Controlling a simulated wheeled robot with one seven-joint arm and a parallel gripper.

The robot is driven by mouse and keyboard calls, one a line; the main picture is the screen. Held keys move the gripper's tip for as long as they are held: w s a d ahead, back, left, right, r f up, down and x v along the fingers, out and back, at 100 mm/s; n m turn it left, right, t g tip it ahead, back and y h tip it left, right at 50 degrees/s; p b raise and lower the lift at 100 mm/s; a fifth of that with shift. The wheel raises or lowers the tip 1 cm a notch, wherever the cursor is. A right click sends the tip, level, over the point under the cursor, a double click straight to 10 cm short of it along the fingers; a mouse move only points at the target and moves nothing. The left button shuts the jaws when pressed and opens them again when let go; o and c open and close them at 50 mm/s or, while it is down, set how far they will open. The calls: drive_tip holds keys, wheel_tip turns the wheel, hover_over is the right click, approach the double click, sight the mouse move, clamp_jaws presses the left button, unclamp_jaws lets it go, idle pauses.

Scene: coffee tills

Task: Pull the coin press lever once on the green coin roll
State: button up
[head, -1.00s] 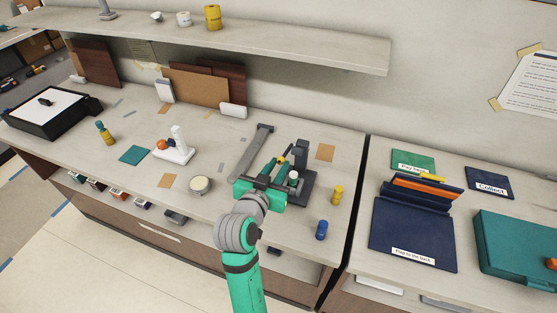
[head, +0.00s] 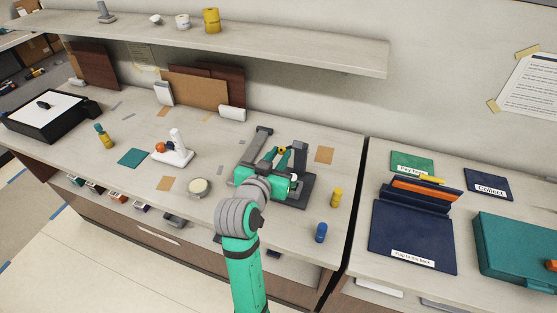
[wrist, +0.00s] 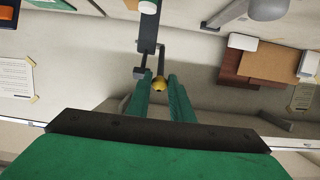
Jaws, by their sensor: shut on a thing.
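The dark grey coin press (head: 303,160) stands on the counter, with my gripper (head: 279,155) in front of it. Its lever ends in a yellow knob (wrist: 158,83), which lies between my green fingertips in the wrist view. My gripper is shut on this lever end. The knob also shows in the head view (head: 282,150). The green coin roll (head: 293,178), with a pale top, appears to stand at the press, mostly hidden behind my gripper. A pale round top (wrist: 148,7) shows at the upper edge of the wrist view.
A yellow roll (head: 337,197) and a blue roll (head: 321,232) stand right of the press. A grey bar-shaped fixture (head: 259,138) is close on its left. A white stand (head: 175,152) and a round tin (head: 198,187) are farther left. A shelf (head: 300,48) hangs above.

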drive_tip(key=shift+r, duration=0.15)
drive_tip(key=shift+w+d+r, duration=0.3)
drive_tip(key=shift+w+r, duration=0.45)
drive_tip(key=shift+w, duration=0.05)
drive_tip(key=shift+w+d+r, duration=0.25)
drive_tip(key=shift+w+r, duration=0.5)
drive_tip(key=shift+w, duration=0.05)
drive_tip(key=shift+w+d+r, duration=0.2)
drive_tip(key=shift+w+r, duration=0.1)
drive_tip(key=shift+w, duration=0.3)
drive_tip(key=shift+w+d+r, duration=0.2)
drive_tip(key=shift+w+r, duration=0.05)
drive_tip(key=shift+w, duration=0.3)
drive_tip(key=o, duration=0.9)
drive_tip(key=shift+s, duration=0.1)
drive_tip(key=v, duration=1)
drive_tip(key=shift+s+a, duration=0.2)
drive_tip(key=shift+s, duration=0.05)
